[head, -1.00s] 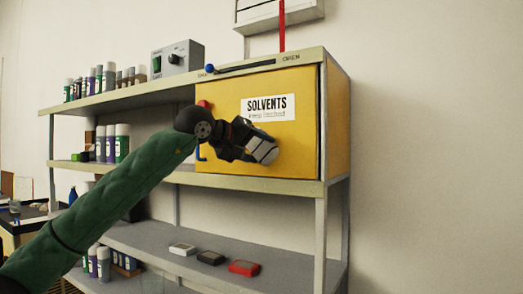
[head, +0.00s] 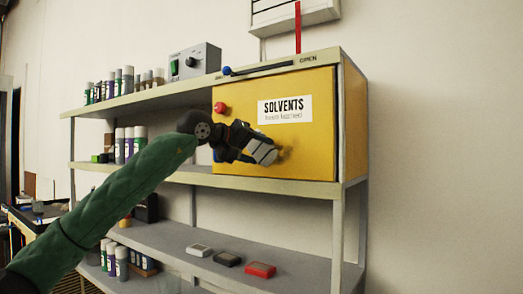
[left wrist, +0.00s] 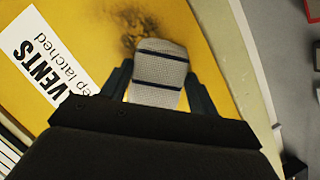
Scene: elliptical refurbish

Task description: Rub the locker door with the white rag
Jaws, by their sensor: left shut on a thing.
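The yellow locker door (head: 235,110) carries a white SOLVENTS label (head: 285,109) and sits closed on the upper shelf. My left gripper (head: 255,149) is in front of the lower middle of the door, shut on the white rag (head: 264,153). In the left wrist view, the rag (left wrist: 160,72) is whitish with dark stripes and sits between the two fingers against or very near the yellow door (left wrist: 70,22). A dark smudge (left wrist: 133,28) shows on the door just beyond the rag; it also shows to the right of the rag in the head view (head: 284,150). My right gripper is not in view.
A red knob (head: 220,108) is at the door's left side. A blue-tipped lever (head: 262,68) lies along the top, by the word OPEN. Several cans (head: 126,83) and a grey box (head: 194,62) stand at left. Flat blocks, one red (head: 260,269), lie on the lower shelf (head: 190,240).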

